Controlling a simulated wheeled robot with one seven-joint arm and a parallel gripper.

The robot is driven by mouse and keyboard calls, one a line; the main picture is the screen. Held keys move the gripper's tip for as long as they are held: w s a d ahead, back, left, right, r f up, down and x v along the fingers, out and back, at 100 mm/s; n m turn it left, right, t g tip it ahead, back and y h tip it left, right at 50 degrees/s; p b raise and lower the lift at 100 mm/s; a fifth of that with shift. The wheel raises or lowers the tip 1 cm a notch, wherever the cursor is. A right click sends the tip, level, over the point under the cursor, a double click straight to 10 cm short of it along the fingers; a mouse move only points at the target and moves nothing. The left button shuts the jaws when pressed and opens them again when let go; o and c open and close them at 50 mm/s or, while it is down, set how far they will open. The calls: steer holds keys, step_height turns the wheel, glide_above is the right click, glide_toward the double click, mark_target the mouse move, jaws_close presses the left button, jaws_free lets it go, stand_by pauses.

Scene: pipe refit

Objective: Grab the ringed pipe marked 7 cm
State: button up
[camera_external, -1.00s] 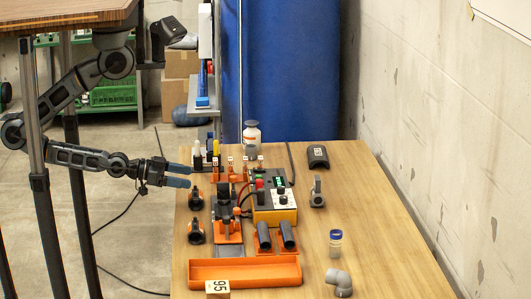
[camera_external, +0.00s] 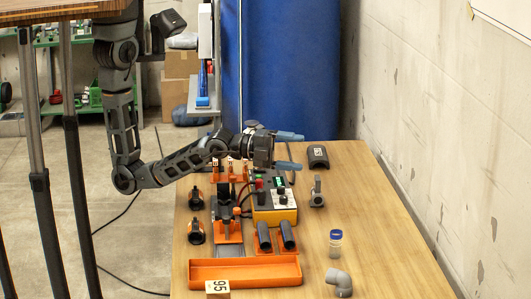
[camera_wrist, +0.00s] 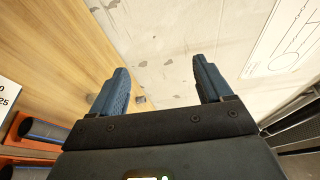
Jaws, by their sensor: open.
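Two short dark pipes (camera_external: 264,236) (camera_external: 287,235) lie side by side in orange holders on the wooden table, behind the orange tray. Pipes in orange holders also show at the lower left of the wrist view (camera_wrist: 42,130). I cannot make out rings or a 7 cm mark on either, so I cannot tell which is the ringed one. My gripper (camera_external: 289,151) is open and empty above the back of the table, beyond the pipes and apart from them. Its blue fingers (camera_wrist: 160,80) are spread in the wrist view, with nothing between them.
A yellow control box (camera_external: 274,212) stands near the table's middle. A dark curved piece (camera_external: 318,156), a grey clamp-like part (camera_external: 317,192), a blue-capped jar (camera_external: 336,243) and a grey elbow (camera_external: 340,282) stand on the right. An orange tray (camera_external: 245,282) is in front.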

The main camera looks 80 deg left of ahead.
steer(key=w+a+f+m+g+y, duration=0.1)
steer(key=w+a+f+m, duration=0.3)
steer(key=m, duration=0.3)
steer(key=m+g+y+p, duration=0.1)
steer(key=m+g+y, duration=0.1)
steer(key=m+y, duration=0.35)
glide_toward(315, 180)
steer(key=shift+m+h, duration=0.75)
steer(key=shift+m, duration=0.1)
steer(key=w, duration=0.1)
steer(key=w+a+f, duration=0.1)
steer(key=w, duration=0.2)
steer(key=shift+w+a+f, duration=0.3)
steer(key=shift+w+a, duration=0.05)
steer(key=shift+w, duration=0.05)
steer(key=shift+w+f, duration=0.15)
steer(key=shift+w, duration=0.05)
steer(key=shift+d+p+x, duration=0.2)
steer(key=shift+p+x, duration=0.25)
steer(key=shift+x, duration=3.2)
steer(key=shift+s+f, duration=0.1)
steer(key=c, duration=1.1)
